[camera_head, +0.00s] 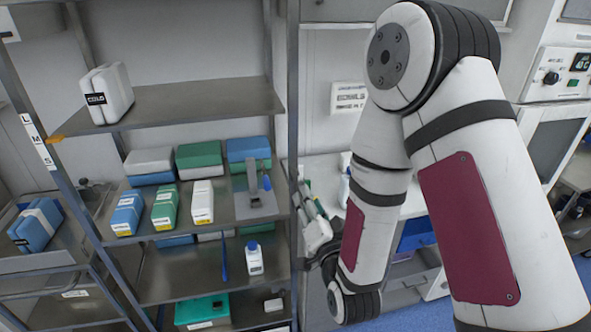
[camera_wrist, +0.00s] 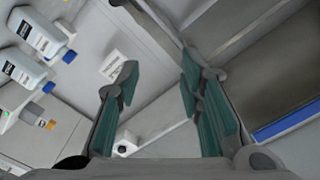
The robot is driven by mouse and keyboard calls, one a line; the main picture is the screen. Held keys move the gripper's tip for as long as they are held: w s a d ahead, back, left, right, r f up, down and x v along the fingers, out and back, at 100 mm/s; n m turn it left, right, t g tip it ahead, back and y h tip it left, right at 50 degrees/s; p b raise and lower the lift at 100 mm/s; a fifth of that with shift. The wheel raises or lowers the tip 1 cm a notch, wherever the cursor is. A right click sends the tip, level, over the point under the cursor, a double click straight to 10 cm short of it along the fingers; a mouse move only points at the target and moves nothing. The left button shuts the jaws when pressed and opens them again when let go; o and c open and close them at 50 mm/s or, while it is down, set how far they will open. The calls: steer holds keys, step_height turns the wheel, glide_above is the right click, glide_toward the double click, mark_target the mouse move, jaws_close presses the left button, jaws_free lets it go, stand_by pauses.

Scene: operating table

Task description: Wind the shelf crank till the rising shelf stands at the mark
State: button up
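The rising shelf (camera_head: 190,103) is a grey board in the upper rack, carrying a white box marked COLD (camera_head: 106,93). An orange pointer (camera_head: 57,139) is at its front left corner, near the lettered mark strip (camera_head: 44,154) on the left post. I cannot tell exactly which letter it meets. What looks like the crank (camera_head: 253,178), a grey lever with a blue knob on a grey plate, stands on the shelf below, at the right. My gripper (camera_head: 316,222) is right of the rack post, partly behind my arm. In the wrist view my gripper (camera_wrist: 157,82) is open and empty, its green-padded fingers apart.
Blue, green and white boxes (camera_head: 164,207) fill the middle shelf left of the crank. A white bottle (camera_head: 254,258) and a green case (camera_head: 202,311) are lower down. The right rack post (camera_head: 293,120) stands between my gripper and the crank. White bottles (camera_wrist: 40,35) show in the wrist view.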

steer(key=b, duration=0.4)
glide_toward(297, 171)
steer(key=w+a+r, duration=0.1)
steer(key=w+r, duration=0.1)
steer(key=w, duration=0.1)
steer(key=w+a+r, duration=0.1)
steer(key=w, duration=0.1)
steer(key=shift+w+a+r, duration=0.1)
steer(key=shift+a+r, duration=0.1)
steer(key=shift+a, duration=0.15)
jaws_close()
jaws_free()
steer(key=v, duration=0.7)
steer(key=shift+s, duration=0.3)
steer(key=shift+d, duration=0.1)
